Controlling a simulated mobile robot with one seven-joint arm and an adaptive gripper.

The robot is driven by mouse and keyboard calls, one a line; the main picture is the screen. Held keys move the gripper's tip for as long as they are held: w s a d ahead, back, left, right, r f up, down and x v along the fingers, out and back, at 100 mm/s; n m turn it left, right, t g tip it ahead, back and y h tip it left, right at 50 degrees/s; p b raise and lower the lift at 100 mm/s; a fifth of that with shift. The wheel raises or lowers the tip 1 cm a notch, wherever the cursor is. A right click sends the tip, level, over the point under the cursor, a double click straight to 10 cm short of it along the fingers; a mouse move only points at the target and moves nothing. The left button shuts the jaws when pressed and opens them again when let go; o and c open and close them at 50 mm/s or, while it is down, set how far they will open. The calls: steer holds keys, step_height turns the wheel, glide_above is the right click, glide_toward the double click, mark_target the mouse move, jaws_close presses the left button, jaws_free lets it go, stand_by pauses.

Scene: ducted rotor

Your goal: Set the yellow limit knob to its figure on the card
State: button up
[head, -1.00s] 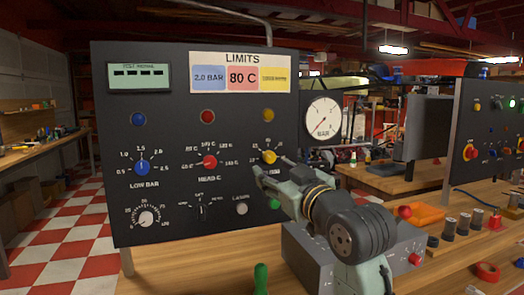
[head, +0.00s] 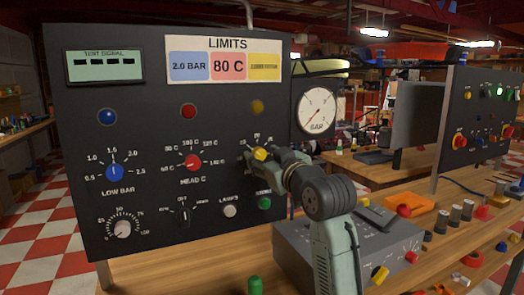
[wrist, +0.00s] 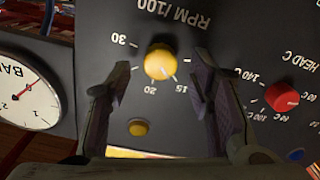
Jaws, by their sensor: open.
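The yellow knob (head: 260,153) sits at the right of the dark panel. It also shows in the wrist view (wrist: 158,63), under upside-down RPM/100 lettering, with 15, 20 and 30 readable on its scale. I cannot tell its pointer's exact setting. My gripper (wrist: 161,76) is open, one finger on each side of the knob, with visible gaps. In the head view my gripper (head: 259,159) partly covers the knob and its scale. The limits card (head: 223,60) reads 2.0 BAR on blue and 80 C on red; the writing on its yellow field is too small to read.
The red knob (head: 193,162) and blue knob (head: 114,172) are left of the yellow one. A green button (head: 264,203) and white button (head: 230,211) sit below. A pressure gauge (head: 317,110) stands right of the panel. A grey box (head: 345,245) stands below my arm.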

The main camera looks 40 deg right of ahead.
steer(key=shift+x, duration=0.9)
steer(key=shift+c, duration=0.3)
jaws_close()
